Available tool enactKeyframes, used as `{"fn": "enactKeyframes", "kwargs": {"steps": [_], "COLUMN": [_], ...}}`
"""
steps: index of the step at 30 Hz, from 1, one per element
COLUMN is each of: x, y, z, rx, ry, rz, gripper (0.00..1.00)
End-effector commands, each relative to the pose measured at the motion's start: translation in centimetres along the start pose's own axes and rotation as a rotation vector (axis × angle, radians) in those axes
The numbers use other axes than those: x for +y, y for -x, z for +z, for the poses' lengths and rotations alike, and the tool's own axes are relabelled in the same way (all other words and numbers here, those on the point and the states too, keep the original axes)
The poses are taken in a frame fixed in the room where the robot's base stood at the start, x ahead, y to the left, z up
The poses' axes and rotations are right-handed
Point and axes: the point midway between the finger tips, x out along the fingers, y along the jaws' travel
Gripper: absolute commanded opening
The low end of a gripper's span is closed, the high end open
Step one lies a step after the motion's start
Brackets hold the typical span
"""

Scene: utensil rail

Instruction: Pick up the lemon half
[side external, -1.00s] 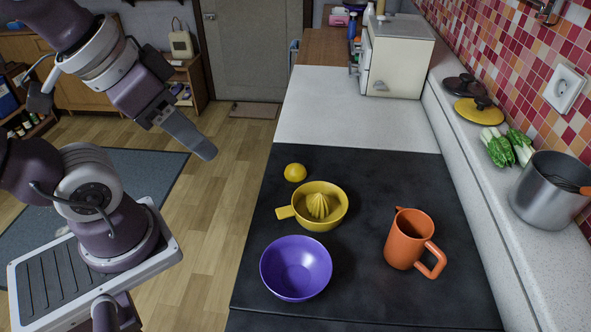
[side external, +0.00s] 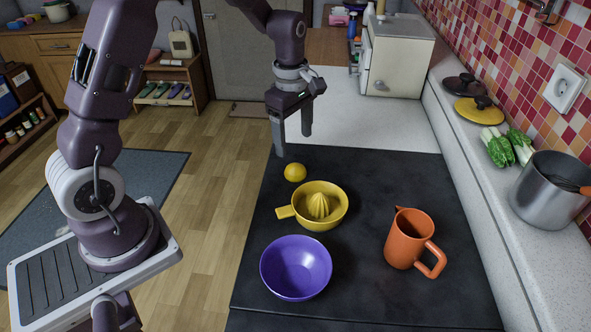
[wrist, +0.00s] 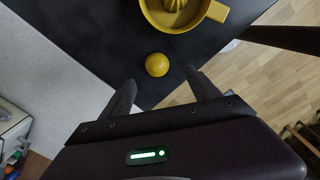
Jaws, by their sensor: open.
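The lemon half (side external: 295,172) is a small yellow round shape on the black worktop, just behind the yellow juicer. In the wrist view the lemon half (wrist: 157,65) lies ahead of the fingertips, roughly in line with the gap between them. My gripper (side external: 293,145) is open and empty, with its fingers pointing down above the worktop near its far left edge. It is apart from the lemon half. Both spread fingers of my gripper (wrist: 158,78) show in the wrist view. Which face of the lemon is cut cannot be seen.
A yellow juicer (side external: 334,217) with a handle stands close to the lemon half. A purple bowl (side external: 296,269) is in front of it and an orange jug (side external: 405,243) to the right. The worktop's left edge (side external: 255,220) drops to the floor.

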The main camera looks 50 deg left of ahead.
Motion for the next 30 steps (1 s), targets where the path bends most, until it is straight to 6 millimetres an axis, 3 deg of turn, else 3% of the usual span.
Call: {"fn": "enactKeyframes", "kwargs": {"steps": [1, 4, 15, 24, 30], "x": [0.5, 0.9, 1.0, 1.0, 1.0], "y": [-1.6, -3.3, -9.4, -10.3, -10.3], "z": [-0.4, -0.8, -0.8, -0.7, -0.7], "rx": [0.006, 0.012, 0.012, 0.012, 0.012], "ry": [0.061, 0.135, 0.144, 0.143, 0.142], "rz": [-0.02, -0.037, -0.04, -0.037, -0.037], "gripper": [0.71, 0.71, 0.71, 0.71, 0.34]}}
